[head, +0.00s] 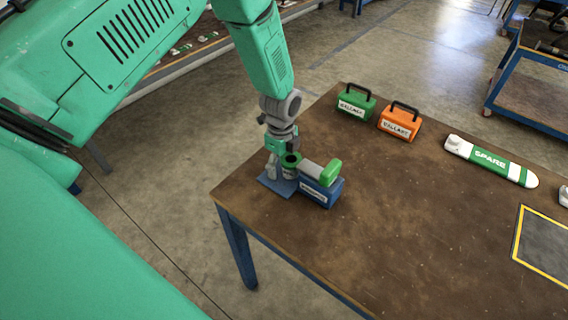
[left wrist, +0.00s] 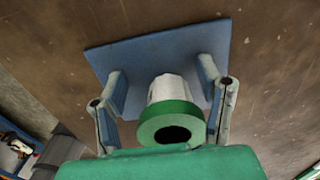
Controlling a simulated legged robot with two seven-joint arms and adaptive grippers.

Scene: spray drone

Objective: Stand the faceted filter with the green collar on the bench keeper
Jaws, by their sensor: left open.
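The faceted filter is pale with a green collar (left wrist: 172,124) that has a dark round opening. In the left wrist view its faceted body (left wrist: 170,88) rests over the blue plate of the bench keeper (left wrist: 150,52), and it looks upright. The filter's green collar (head: 291,160) and the keeper plate (head: 270,184) also show at the bench corner in the head view. My left gripper (left wrist: 163,85) is open, with one finger on each side of the filter and visible gaps to both. It is low over the keeper in the head view (head: 283,163). The filter's foot is partly hidden.
A blue labelled box (head: 322,195) with a grey, green-ended cylinder (head: 322,173) stands right beside the keeper. A green case (head: 355,106), an orange case (head: 399,124) and a white-green SPARE piece (head: 490,161) lie farther back. The bench's middle (head: 400,220) is clear.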

